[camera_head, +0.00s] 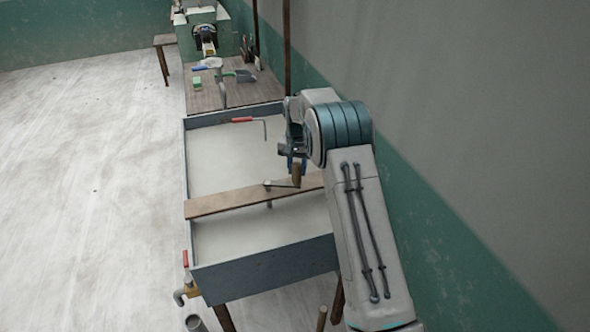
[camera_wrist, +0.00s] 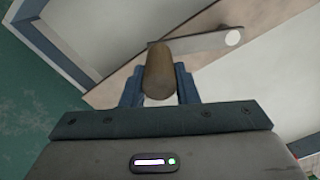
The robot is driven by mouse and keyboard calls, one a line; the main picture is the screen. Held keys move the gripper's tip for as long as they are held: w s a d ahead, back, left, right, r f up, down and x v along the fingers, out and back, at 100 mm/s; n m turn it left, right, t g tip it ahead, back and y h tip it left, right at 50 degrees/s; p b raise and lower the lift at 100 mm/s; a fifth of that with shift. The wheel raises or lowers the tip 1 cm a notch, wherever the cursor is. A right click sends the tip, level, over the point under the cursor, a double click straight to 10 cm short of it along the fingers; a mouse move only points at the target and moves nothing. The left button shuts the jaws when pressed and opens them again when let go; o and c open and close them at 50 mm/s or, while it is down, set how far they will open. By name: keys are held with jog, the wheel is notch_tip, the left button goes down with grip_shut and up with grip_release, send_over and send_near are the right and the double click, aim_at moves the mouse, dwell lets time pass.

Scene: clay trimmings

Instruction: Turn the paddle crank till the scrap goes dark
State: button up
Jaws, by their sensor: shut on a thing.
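The paddle crank has a grey metal arm (camera_wrist: 205,42) and an upright brown wooden handle (camera_wrist: 158,72). In the head view the crank arm (camera_head: 281,185) sits on a wooden plank (camera_head: 225,202) laid across the trough (camera_head: 265,270), with its hub to the left of the handle. My gripper (camera_head: 297,172) is shut on the handle from above; in the wrist view its blue fingers (camera_wrist: 158,90) lie on either side of it. A thin shaft shows below the plank. The trough holds a pale, smooth grey-white filling (camera_head: 225,160). The paddle itself is hidden.
A red-handled bent rod (camera_head: 243,120) lies at the trough's far end. A tap with a red lever (camera_head: 186,258) is at the near left corner. A bench (camera_head: 205,98) with small tools stands beyond. The wall is close on the right; the left floor is clear.

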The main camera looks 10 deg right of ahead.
jog(key=shift+w+d, duration=0.1)
jog(key=shift+w, duration=0.1)
jog(key=w+p, duration=0.2)
jog(key=w, duration=0.1)
jog(key=shift+w+r, duration=0.1)
jog(key=shift+w, duration=0.1)
jog(key=shift+w+p, duration=0.2)
jog(key=shift+p, duration=0.1)
